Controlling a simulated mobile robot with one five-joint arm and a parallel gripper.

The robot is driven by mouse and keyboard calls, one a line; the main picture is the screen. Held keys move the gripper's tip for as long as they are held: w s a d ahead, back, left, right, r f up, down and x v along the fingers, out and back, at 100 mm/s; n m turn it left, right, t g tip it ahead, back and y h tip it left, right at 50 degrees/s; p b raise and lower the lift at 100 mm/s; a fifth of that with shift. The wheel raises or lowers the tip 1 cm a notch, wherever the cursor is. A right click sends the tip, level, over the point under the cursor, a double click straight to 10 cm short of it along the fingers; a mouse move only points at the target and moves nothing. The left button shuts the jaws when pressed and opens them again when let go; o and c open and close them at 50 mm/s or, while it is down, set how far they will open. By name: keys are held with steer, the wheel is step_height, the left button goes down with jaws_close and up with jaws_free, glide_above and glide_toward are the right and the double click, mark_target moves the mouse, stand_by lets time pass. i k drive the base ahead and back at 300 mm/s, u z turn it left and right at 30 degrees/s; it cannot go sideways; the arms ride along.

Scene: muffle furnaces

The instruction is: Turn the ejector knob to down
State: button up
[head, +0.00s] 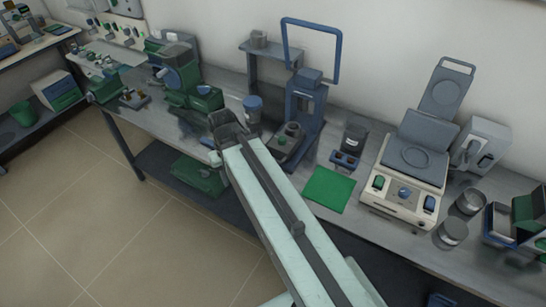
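I cannot tell for sure which part is the ejector knob; no label is readable. A blue round knob (404,194) is on the front of the cream machine (395,210) at the right, between a green control and a blue control. A blue press-like stand (307,95) with a tall loop frame stands at the bench's middle. My arm reaches up from the bottom, and my gripper (228,128) is at its dark far end, over the bench's front edge, left of the stand. Its fingers are not clear, so I cannot see whether it is open or shut.
A green machine (180,80) stands left of my gripper, with a blue-topped container (253,108) to its right. A green mat (328,189) lies on the bench (230,85). Metal cups (452,233) are at the right. The floor (100,215) at left is clear.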

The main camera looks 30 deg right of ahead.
mark_target(282, 140)
steer(key=k, duration=0.8)
steer(key=z, duration=0.45)
steer(key=i, duration=0.5)
steer(key=z, duration=0.1)
steer(key=k, duration=1.25)
steer(key=u, duration=0.4)
steer(key=i, duration=1.9)
steer(key=z, duration=0.7)
